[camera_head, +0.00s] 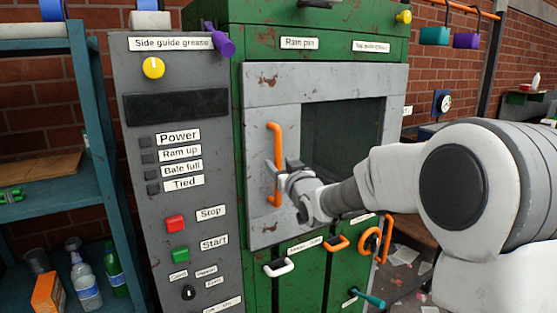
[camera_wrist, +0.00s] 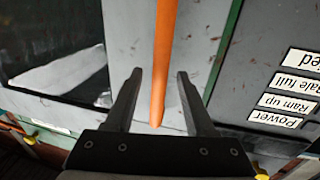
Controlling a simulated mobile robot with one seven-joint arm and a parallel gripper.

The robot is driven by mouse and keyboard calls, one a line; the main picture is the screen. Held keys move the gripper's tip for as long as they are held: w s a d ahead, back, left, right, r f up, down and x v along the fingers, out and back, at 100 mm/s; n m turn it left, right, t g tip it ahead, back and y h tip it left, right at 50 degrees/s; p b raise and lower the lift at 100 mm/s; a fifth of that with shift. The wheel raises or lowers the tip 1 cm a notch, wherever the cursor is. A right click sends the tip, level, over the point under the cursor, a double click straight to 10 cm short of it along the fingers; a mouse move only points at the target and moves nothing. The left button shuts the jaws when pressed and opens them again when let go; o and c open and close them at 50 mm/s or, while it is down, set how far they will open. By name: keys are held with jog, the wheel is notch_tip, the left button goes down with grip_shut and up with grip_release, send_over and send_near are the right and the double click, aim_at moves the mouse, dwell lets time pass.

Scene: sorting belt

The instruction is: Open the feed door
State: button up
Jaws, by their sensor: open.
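The feed door (camera_head: 267,88) is a scuffed grey panel with a dark window (camera_head: 345,135), set in the front of a green machine; it looks shut. An upright orange bar handle (camera_head: 275,140) is on its left side. My gripper (camera_head: 284,170) is at the lower half of this handle, partly covering it. In the wrist view my gripper (camera_wrist: 159,74) is open, with one finger on each side of the orange handle (camera_wrist: 164,60). There are gaps on both sides, and I cannot tell how deep the bar sits between the fingers.
A grey control panel (camera_head: 135,215) with buttons and labels stands left of the door. Below the door are a white handle (camera_head: 281,268), a smaller orange handle (camera_head: 337,243) and an orange ring-shaped part (camera_head: 369,243). A blue shelf (camera_head: 105,150) with bottles is at far left.

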jog(key=shift+x, duration=1.1)
grip_shut()
dwell(0.7)
